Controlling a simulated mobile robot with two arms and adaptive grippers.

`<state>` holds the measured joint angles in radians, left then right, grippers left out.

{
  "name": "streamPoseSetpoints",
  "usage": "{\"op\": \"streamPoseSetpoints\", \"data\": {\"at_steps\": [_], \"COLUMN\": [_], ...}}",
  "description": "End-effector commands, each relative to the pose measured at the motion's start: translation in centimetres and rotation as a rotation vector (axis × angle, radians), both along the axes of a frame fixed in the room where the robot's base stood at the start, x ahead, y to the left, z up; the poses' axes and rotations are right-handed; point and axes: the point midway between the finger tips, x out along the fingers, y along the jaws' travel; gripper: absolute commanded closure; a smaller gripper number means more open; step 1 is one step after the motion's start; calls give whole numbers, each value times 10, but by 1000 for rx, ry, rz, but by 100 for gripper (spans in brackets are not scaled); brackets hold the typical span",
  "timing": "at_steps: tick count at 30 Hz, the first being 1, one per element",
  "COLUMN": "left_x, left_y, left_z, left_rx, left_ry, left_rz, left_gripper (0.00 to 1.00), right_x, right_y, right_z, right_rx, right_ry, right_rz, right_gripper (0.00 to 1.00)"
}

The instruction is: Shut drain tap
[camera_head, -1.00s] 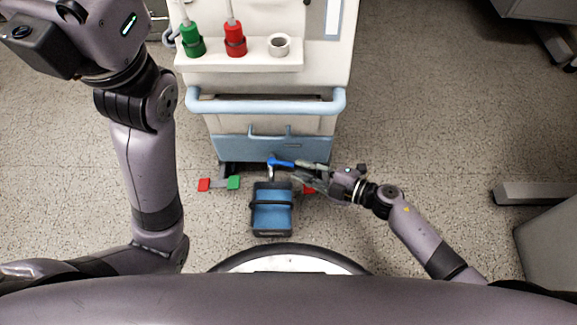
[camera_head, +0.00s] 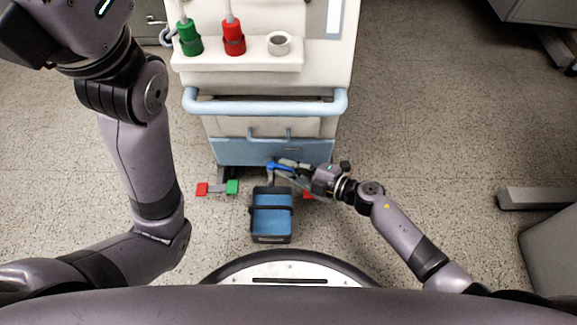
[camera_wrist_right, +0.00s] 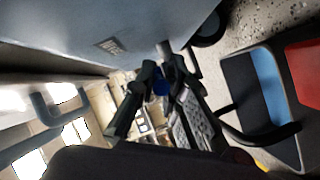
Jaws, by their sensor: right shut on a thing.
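The drain tap has a blue lever (camera_head: 273,166) at the foot of the cart's front, with a grey spout beneath it. My right gripper (camera_head: 285,168) reaches in from the right and is shut on the blue lever. In the right wrist view, a small blue part of the lever (camera_wrist_right: 161,88) shows between the dark fingers (camera_wrist_right: 163,78); the fingers hide most of it. A blue-lined, dark-rimmed bucket (camera_head: 272,238) stands on the floor just in front of the tap. My left arm rises at the left, with its gripper out of view.
The white cart (camera_head: 310,75) has a pale blue handle bar (camera_head: 265,107) above the tap. Red (camera_head: 202,189) and green (camera_head: 232,187) pedals are low at left, and a red one (camera_head: 308,195) sits below my right gripper.

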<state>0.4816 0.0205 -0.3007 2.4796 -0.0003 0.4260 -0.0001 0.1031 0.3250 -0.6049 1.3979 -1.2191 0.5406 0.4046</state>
Motion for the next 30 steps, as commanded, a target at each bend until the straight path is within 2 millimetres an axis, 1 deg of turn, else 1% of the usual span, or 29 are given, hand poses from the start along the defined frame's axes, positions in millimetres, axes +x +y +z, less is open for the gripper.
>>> {"op": "streamPoseSetpoints", "data": {"at_steps": [9,19,29,30], "left_x": [0,1,1,1], "left_y": [0,0,0,0], "left_z": [0,-2,-1,0], "left_rx": [0,-1,0,1], "left_ry": [0,4,3,2], "left_rz": [0,-1,0,0], "left_gripper": [100,100,100,100], "right_x": [0,8,8,8], "right_y": [-1,-1,-1,-1], "right_z": [0,-1,0,0], "right_rx": [0,-2,1,1], "right_ry": [0,0,0,0], "right_rz": [4,167,186,186], "right_gripper": [100,100,100,88]}}
